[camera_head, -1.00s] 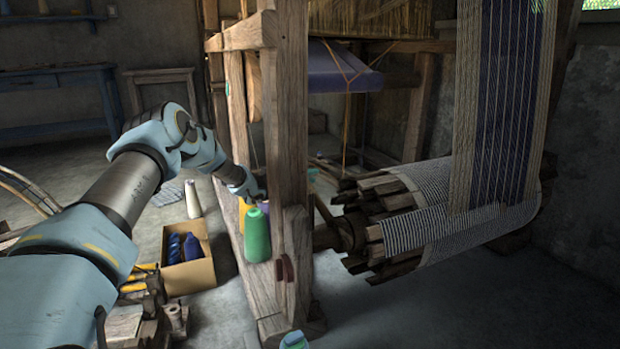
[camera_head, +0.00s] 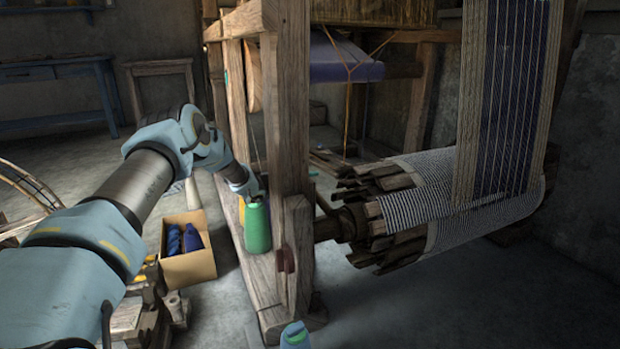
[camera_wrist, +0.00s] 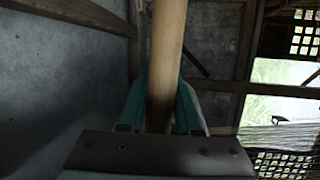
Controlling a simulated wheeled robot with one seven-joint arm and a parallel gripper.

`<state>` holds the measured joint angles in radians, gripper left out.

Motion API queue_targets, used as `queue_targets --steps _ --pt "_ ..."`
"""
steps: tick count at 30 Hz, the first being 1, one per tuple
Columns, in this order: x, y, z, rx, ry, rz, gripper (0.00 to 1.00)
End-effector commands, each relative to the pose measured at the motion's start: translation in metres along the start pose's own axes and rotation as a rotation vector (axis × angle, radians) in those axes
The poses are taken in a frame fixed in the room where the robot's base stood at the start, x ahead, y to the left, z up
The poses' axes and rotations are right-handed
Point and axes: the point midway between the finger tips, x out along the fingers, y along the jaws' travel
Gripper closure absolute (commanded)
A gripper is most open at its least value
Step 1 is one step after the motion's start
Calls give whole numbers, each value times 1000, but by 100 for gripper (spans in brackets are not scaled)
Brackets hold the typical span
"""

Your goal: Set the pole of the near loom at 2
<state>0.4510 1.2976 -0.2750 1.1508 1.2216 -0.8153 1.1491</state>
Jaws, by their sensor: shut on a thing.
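The near loom (camera_head: 288,120) is a wooden frame with a thick upright post and a slatted roller (camera_head: 390,215) carrying striped warp cloth. In the wrist view a pale round wooden pole (camera_wrist: 168,45) runs up between the teal fingers of my gripper (camera_wrist: 163,92), which is shut on it. In the head view my gripper is at the loom's left side, behind and above a green thread cone (camera_head: 257,228). Its fingers are mostly hidden there, and I cannot make out the pole. No number 2 mark is legible in either view.
A cardboard box (camera_head: 190,268) with blue thread cones stands on the floor left of the loom. Another cone (camera_head: 295,335) is at the loom's foot. A blue table (camera_head: 60,70) stands at the back left. The floor at front right is clear.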

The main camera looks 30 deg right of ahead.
Motion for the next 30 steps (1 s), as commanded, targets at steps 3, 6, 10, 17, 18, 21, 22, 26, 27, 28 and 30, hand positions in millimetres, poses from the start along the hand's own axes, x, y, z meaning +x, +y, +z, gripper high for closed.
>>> queue_targets --steps 3,6,10,17,18,21,22,26,27,28,30 --pt "-1 4 0 -4 -2 6 66" --pt "-1 4 0 -3 -2 6 54" --pt "0 3 0 -2 -2 5 40" --pt "0 2 0 -1 -1 3 38" --pt "-1 1 0 -1 -1 3 38" --pt "-7 0 1 -1 -1 3 38" --pt "-11 0 1 -1 -1 4 38" --pt "-34 -2 2 -2 -4 6 38" --pt "-42 -2 1 -3 -2 5 38" --pt "-48 -2 1 -3 -2 6 38" --pt "-62 -2 2 -3 -3 5 38"
